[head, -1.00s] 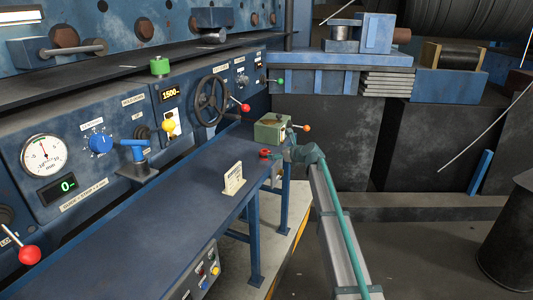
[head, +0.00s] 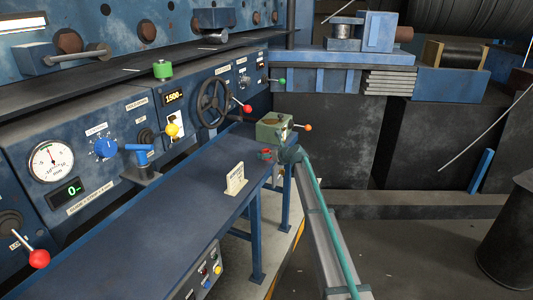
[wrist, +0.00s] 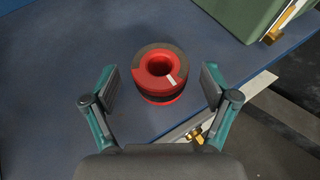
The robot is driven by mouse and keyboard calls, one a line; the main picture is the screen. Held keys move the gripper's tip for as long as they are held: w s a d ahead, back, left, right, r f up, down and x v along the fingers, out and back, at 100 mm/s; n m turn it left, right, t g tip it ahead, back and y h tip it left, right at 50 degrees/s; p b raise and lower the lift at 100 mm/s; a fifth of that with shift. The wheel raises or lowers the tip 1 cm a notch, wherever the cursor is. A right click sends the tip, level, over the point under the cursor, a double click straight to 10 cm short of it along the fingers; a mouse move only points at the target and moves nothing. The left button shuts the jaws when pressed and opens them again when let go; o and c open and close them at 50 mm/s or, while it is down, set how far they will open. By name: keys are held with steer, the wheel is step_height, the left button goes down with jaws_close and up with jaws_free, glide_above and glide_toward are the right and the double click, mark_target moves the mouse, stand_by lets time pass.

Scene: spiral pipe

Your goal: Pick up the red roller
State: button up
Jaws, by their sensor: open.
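The red roller (wrist: 159,73) stands on the blue table near its right edge in the wrist view. It is a short red cylinder with a dark ring and a small white mark on top, and a round hole in the middle. My gripper (wrist: 161,86) is open, one finger on each side of the roller, with gaps between the fingers and the roller.
A green box (head: 272,127) with an orange-knobbed lever stands just behind the roller. A cream sign (head: 235,179) stands on the blue table (head: 165,215) nearer the camera. The control panel with handwheel (head: 213,103) runs along the left. The table middle is clear.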

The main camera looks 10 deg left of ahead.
steer(key=shift+x, duration=1)
steer(key=shift+d+r, duration=0.1)
steer(key=c, duration=1.2)
steer(key=shift+c, duration=1.2)
steer(key=shift+r, duration=0.1)
